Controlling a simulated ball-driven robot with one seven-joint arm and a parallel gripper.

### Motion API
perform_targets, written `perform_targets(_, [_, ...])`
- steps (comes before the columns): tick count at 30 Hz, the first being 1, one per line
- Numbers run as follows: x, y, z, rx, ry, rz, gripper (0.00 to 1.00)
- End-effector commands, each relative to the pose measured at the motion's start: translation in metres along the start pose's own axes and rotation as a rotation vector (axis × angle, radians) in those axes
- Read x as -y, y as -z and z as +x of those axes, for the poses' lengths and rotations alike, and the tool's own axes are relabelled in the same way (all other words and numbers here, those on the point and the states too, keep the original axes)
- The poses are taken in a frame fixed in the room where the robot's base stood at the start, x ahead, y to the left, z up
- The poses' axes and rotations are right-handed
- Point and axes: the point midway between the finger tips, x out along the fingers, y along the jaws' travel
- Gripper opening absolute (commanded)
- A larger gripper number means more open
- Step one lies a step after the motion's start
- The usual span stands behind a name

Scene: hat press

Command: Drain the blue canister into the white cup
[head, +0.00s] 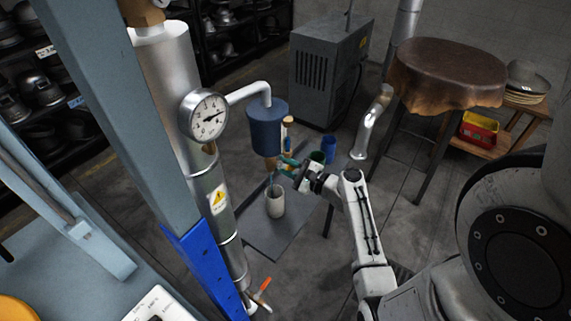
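The blue canister (267,130) hangs from a curved silver pipe (248,92). A small brass-coloured fitting (270,163) sits under it. The white cup (275,206) stands upright on a grey surface below the fitting, apart from it. A thin bluish streak shows between the fitting and the cup; I cannot tell for sure if it is liquid. My gripper (286,167) reaches in from the right, close beside the fitting. Teal parts show at its fingertips. They are too small to tell if they grip anything. The cup's contents are not clear.
A gauge (205,115) on a silver column (185,130) stands left of the canister. A leather-topped round table (448,73) is at right. A grey cabinet (325,70) stands behind.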

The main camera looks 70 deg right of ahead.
Motion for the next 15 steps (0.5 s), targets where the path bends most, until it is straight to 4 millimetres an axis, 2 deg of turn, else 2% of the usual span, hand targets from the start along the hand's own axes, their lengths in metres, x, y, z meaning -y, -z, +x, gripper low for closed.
perform_targets(7, [-0.0012,0.0012,-0.0010,-0.003,-0.002,0.000,0.00])
perform_targets(8, [-0.0011,0.0011,-0.0010,-0.003,-0.002,0.000,0.26])
perform_targets(13, [-0.0008,0.0008,-0.0006,-0.002,-0.001,-0.001,0.43])
perform_targets(15, [-0.0009,0.0006,-0.0005,-0.001,-0.002,-0.001,0.45])
